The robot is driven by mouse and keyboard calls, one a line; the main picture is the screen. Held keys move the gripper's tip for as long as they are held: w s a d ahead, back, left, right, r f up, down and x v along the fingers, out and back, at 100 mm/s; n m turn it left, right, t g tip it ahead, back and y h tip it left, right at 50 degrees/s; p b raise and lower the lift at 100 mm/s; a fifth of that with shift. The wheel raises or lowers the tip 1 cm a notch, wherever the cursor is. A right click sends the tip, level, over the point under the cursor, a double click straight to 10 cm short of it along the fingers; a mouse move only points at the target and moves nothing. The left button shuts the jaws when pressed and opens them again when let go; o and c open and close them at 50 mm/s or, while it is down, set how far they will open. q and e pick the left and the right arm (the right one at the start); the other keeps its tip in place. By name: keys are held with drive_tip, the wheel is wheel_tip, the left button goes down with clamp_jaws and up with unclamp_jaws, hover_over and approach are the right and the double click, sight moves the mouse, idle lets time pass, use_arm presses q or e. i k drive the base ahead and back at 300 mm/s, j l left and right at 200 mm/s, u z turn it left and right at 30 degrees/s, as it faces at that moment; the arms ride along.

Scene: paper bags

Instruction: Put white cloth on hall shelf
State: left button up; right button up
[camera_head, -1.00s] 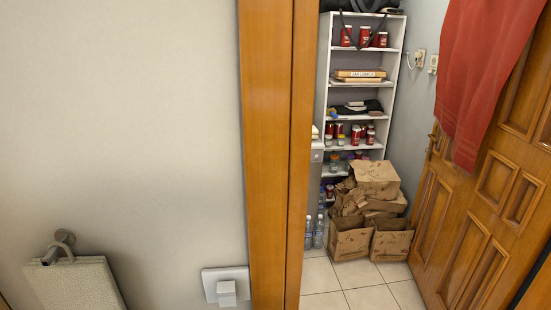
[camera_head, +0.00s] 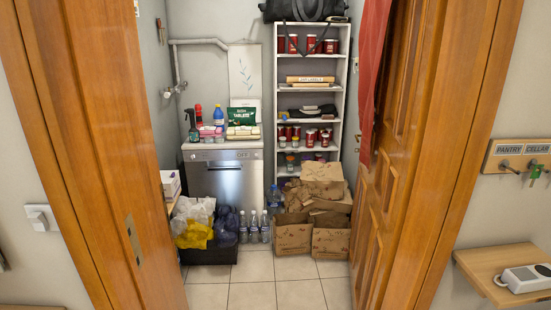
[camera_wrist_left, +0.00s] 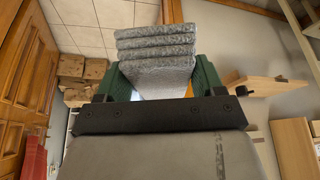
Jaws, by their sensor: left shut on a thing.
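My left gripper (camera_wrist_left: 160,92) shows in the left wrist view with its green fingers shut on a folded cloth (camera_wrist_left: 156,50). The cloth looks light grey, in several stacked layers, and sticks out beyond the fingers. A small wooden wall shelf (camera_head: 490,262) is at the right edge of the head view, outside the doorway, with a white device (camera_head: 527,278) on it. A wooden shelf (camera_wrist_left: 268,88) also shows in the left wrist view, to the right of the cloth and apart from it. Neither gripper shows in the head view. My right gripper is out of view.
An open wooden door (camera_head: 395,170) stands at the doorway's right side. Inside are a white rack (camera_head: 281,110) of jars, paper bags (camera_head: 293,236), bottles and a dishwasher (camera_head: 222,180). A key rack (camera_head: 520,157) hangs above the wall shelf. The tiled floor (camera_head: 252,292) in the doorway is clear.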

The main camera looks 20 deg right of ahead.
sight(529, 257)
drive_tip(key=k+l+z, duration=0.3)
drive_tip(key=l+z, duration=0.15)
drive_tip(key=l, duration=1.1)
drive_tip(key=l+z, duration=0.45)
drive_tip(key=l, duration=1.1)
